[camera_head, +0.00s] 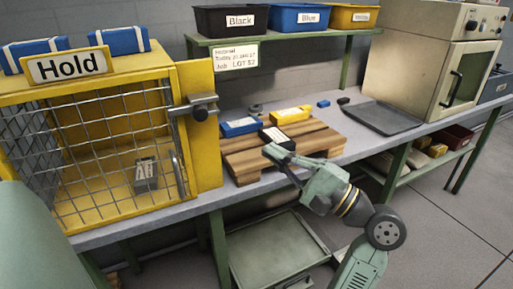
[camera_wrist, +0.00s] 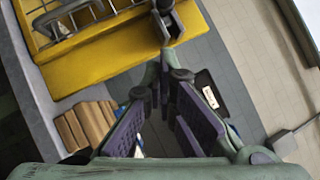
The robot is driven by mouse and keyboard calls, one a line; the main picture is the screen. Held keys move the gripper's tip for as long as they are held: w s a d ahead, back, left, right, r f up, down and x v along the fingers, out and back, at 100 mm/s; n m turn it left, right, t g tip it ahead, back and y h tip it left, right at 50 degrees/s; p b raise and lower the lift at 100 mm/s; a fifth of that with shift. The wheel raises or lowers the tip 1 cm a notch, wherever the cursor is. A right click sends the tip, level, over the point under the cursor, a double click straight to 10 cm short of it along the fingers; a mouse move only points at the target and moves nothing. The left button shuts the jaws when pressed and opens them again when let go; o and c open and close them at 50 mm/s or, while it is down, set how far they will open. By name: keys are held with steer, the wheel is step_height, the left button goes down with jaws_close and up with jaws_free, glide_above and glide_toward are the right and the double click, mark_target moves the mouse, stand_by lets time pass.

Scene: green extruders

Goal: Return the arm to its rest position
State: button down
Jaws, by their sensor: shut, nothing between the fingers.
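My arm reaches up from the lower right in the head view. My gripper (camera_head: 277,156) is shut and empty, in front of the wooden pallet on the bench. In the wrist view, the two purple-padded fingers of my gripper (camera_wrist: 166,72) come together at their tips with nothing between them.
The wooden pallet (camera_head: 240,164) also bears a blue block (camera_head: 240,127) and a yellow block (camera_head: 290,115). The yellow Hold cage (camera_head: 200,150) stands left. A dark tray (camera_head: 385,118) and a beige oven (camera_head: 425,60) are right. Labelled bins line the shelf (camera_head: 290,37) behind.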

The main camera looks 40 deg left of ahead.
steer(key=shift+w+d+f, duration=0.1)
steer(key=shift+d+f, duration=0.1)
steer(key=shift+d, duration=0.3)
